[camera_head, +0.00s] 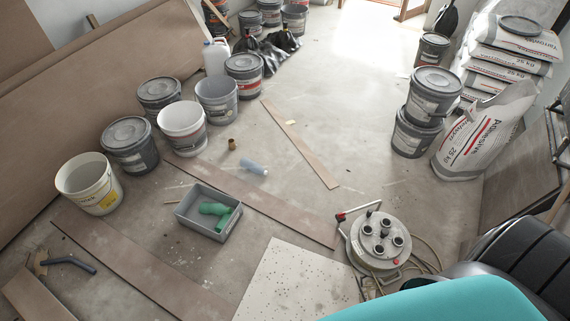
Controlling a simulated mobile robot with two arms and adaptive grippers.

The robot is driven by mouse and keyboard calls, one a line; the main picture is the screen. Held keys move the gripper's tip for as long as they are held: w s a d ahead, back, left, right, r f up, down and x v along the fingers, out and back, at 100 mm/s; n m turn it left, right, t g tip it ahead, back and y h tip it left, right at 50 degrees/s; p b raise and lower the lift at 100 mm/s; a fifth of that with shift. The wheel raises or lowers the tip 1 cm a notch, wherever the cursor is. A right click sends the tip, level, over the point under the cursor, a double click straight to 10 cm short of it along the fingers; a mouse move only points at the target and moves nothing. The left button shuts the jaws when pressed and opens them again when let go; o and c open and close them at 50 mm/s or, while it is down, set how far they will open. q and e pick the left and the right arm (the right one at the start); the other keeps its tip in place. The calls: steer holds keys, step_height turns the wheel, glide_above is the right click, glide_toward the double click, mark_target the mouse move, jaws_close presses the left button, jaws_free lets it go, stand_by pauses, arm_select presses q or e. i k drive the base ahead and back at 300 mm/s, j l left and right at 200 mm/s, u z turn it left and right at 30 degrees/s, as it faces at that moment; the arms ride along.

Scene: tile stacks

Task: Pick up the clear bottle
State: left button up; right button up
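A pale blue, see-through-looking bottle (254,166) lies on its side on the concrete floor near the middle of the view. It seems to be the clear bottle, but it is small and its detail is hard to make out. A green bottle (214,209) lies inside a grey open crate (182,217) in front of it. Neither of my grippers shows in the head view. A teal and black part of my own body fills the lower right corner.
Buckets (181,127) line the left side, beside a small brown cylinder (232,144). Planks (300,144) lie on both sides of the bottle. A cable reel (378,262) and a speckled board (282,285) are nearer. Adhesive sacks (484,130) stand right. Floor is clear behind the right plank.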

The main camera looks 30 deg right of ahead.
mark_target(246, 162)
steer(key=i+l+z, duration=0.1)
steer(key=i+z, duration=0.15)
steer(key=z, duration=0.2)
steer(key=i+z, duration=0.25)
steer(key=z, duration=0.25)
steer(key=i+z, duration=0.3)
steer(key=z, duration=0.15)
